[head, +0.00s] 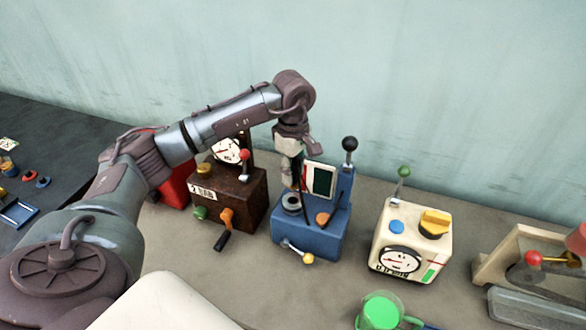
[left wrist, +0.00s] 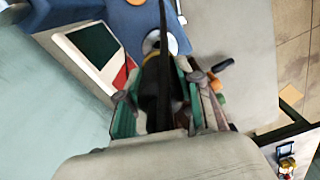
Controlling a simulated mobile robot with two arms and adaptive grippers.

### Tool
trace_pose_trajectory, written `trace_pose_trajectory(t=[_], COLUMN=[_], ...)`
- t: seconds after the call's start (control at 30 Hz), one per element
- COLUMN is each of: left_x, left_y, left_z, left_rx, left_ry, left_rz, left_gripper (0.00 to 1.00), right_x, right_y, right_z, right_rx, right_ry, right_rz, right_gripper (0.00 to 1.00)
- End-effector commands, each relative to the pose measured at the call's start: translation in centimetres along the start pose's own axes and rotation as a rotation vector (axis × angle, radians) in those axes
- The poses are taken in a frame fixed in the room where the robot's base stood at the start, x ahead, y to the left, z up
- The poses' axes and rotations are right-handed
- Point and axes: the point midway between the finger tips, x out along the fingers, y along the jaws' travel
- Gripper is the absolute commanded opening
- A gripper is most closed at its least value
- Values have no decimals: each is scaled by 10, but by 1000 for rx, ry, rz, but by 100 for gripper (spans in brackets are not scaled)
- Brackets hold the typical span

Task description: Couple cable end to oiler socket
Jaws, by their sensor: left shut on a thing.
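The blue machine (head: 312,236) stands on the bench with a dark round socket (head: 291,201) on its top. I take it to be the oiler. My left gripper (head: 293,180) points down just above that socket. In the left wrist view its green-sided fingers (left wrist: 168,92) are shut on a dark cable end (left wrist: 150,82), with a thin black cable (left wrist: 164,30) running up the picture. The pale ring of the socket (left wrist: 153,43) shows partly behind the cable end. I cannot tell whether they touch. My right gripper is not in view.
A white panel with a dark green face (head: 320,180) and a black-knobbed lever (head: 350,145) stand close right of the gripper. A brown box (head: 240,195) is at left, a cream box (head: 411,243) at right. A green cup (head: 380,312) is in front.

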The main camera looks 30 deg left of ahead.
Motion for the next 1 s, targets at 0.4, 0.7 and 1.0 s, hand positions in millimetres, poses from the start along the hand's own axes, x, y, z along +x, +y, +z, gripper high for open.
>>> trace_pose_trajectory(t=[0.4, 0.7, 1.0], left_x=[36, 54, 55], left_y=[0, 0, 0], left_z=[0, 0, 0], left_rx=[0, 0, -1], left_ry=[-1, 0, 0], left_rz=[0, 1, 1], left_gripper=[0, 0, 0], right_x=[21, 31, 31], right_y=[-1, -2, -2], right_z=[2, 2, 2], right_rx=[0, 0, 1], right_ry=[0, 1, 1], right_rz=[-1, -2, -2], right_gripper=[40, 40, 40])
